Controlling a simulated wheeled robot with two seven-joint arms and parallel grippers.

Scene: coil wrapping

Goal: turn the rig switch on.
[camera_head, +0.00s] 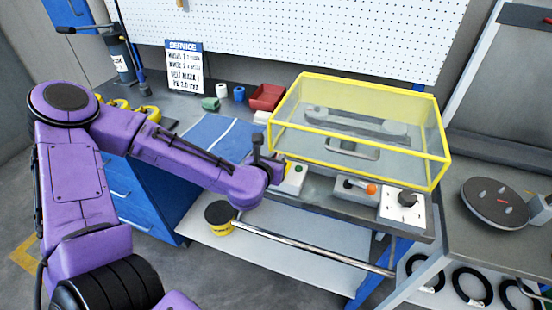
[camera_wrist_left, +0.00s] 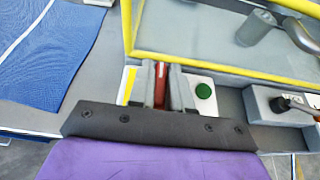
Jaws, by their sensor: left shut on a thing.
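The rig switch is a pale box (camera_head: 293,182) on the front edge of the bench, just left of centre below the clear cover. In the left wrist view it shows a red lever (camera_wrist_left: 161,85), a green round button or lamp (camera_wrist_left: 203,91) and a yellow stripe. My left gripper (camera_head: 272,168) is at this box, and its own wrist hides part of it. In the left wrist view its fingers (camera_wrist_left: 161,92) are closed on the red lever, one on each side. The lever's base is hidden by the fingers. My right gripper is not in view.
A yellow-framed clear cover (camera_head: 432,165) stands right behind the switch. A lever with an orange knob (camera_head: 371,189) and a white box with a black knob (camera_head: 408,200) sit to the right. A blue mat (camera_head: 208,132) lies left. A rail (camera_head: 310,249) runs below the bench edge.

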